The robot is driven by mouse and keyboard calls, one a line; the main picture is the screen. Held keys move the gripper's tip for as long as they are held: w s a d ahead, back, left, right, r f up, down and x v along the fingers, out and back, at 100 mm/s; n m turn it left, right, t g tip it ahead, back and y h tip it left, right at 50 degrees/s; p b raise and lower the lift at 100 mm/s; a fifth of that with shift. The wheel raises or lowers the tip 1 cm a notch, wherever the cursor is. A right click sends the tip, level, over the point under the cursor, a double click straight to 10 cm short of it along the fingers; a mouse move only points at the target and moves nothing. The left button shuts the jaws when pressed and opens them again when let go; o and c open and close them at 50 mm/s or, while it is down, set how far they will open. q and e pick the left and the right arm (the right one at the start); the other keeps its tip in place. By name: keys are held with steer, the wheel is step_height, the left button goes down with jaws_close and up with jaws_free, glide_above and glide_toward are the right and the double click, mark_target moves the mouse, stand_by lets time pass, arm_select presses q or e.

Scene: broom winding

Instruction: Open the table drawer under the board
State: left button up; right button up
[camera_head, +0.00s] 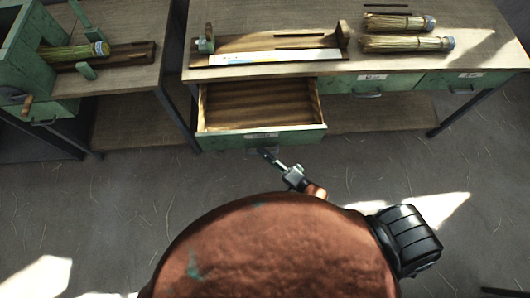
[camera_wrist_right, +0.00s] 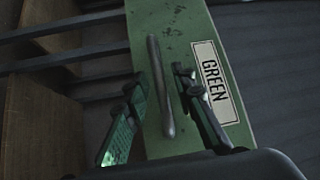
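The table drawer (camera_head: 262,105) under the board (camera_head: 268,50) is pulled out, and its empty wooden inside shows. Its green front (camera_wrist_right: 180,25) carries a white label reading GREEN (camera_wrist_right: 216,82) and a grey bar handle (camera_wrist_right: 160,85). My right gripper (camera_head: 268,155) is just in front of the drawer front in the head view. In the wrist view my right gripper (camera_wrist_right: 157,82) has its two fingers spread, one on each side of the handle, with gaps visible. My left gripper is not in view.
Two more closed green drawers (camera_head: 370,84) sit to the right under the tabletop. Straw bundles (camera_head: 405,44) lie on the table's right. A side table at left holds a green machine (camera_head: 25,45) with a bundle. The floor in front is clear.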

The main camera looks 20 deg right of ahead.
steer(key=shift+s, duration=0.2)
steer(key=v, duration=1.1)
steer(key=shift+s+d, duration=0.25)
